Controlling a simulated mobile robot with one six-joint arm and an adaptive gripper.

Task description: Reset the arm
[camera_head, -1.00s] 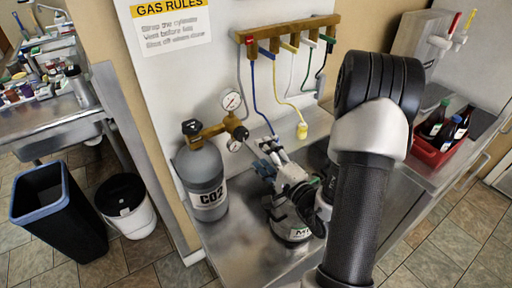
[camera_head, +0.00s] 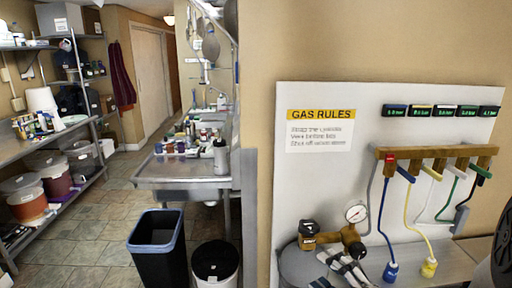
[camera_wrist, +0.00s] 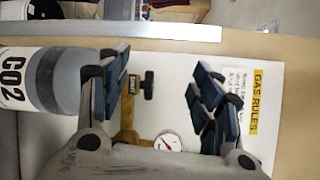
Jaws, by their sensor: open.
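My gripper (camera_wrist: 160,95) is open in the wrist view, its blue-padded fingers wide apart with nothing between them. In the head view only the tips of my gripper (camera_head: 343,268) show low in the frame, in front of the grey CO2 cylinder (camera_head: 300,266). In the wrist view the cylinder (camera_wrist: 62,80) lies to the left of the fingers. Its brass regulator with a gauge (camera_wrist: 168,142) shows beyond and between the fingers. I cannot tell whether a finger touches it. Part of my arm shows at the right edge of the head view.
A gas rules board (camera_head: 320,115) carries a wooden manifold (camera_head: 435,153) with coloured hoses, including a yellow-ended one (camera_head: 429,267). A black bin (camera_head: 158,250) and a white bucket (camera_head: 215,265) stand left on the floor. A metal sink table (camera_head: 180,172) is behind. Shelves with buckets (camera_head: 25,200) line the far left.

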